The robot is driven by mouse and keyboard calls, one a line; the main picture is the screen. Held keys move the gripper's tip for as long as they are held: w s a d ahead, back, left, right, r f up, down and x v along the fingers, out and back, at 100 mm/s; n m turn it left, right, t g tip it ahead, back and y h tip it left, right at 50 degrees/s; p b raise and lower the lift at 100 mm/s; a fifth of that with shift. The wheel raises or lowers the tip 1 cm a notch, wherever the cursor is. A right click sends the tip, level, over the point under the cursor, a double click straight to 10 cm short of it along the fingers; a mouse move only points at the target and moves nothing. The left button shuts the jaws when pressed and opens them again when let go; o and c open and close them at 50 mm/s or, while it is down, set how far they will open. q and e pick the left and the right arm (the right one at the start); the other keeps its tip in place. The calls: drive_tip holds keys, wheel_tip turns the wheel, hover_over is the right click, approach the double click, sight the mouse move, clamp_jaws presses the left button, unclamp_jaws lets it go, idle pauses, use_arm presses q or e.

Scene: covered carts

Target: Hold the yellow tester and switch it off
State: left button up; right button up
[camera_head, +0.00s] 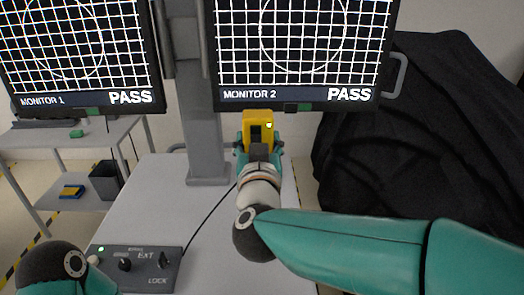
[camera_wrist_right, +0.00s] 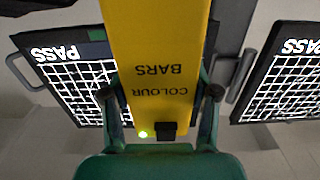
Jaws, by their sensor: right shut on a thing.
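The yellow tester (camera_head: 258,117) is held up in front of the lower edge of monitor 2 in the head view. My right gripper (camera_head: 259,146) is shut on it, with a finger on each side. In the right wrist view the tester (camera_wrist_right: 155,45) fills the middle and reads COLOUR BARS upside down. A small black switch (camera_wrist_right: 166,130) sits on it beside a lit green lamp (camera_wrist_right: 143,134). My right gripper's fingers (camera_wrist_right: 160,92) flank the tester there. My left arm shows at the bottom left of the head view; its gripper is out of sight.
Monitor 1 (camera_head: 75,50) and monitor 2 (camera_head: 300,45) show white grids and PASS. A grey control box (camera_head: 135,267) with knobs and a lit green lamp lies on the pale cart top (camera_head: 150,205). A black cable crosses it. A black-covered cart (camera_head: 410,140) stands right.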

use_arm(q)
drive_tip(key=shift+f, duration=0.15)
wheel_tip(320, 180, down, 16)
drive_tip(key=b, duration=1.6)
use_arm(e)
wheel_tip(320, 180, down, 20)
idle(1.1)
drive_tip(key=shift+f, duration=0.1)
idle(1.0)
use_arm(q)
drive_tip(key=shift+c, duration=0.2)
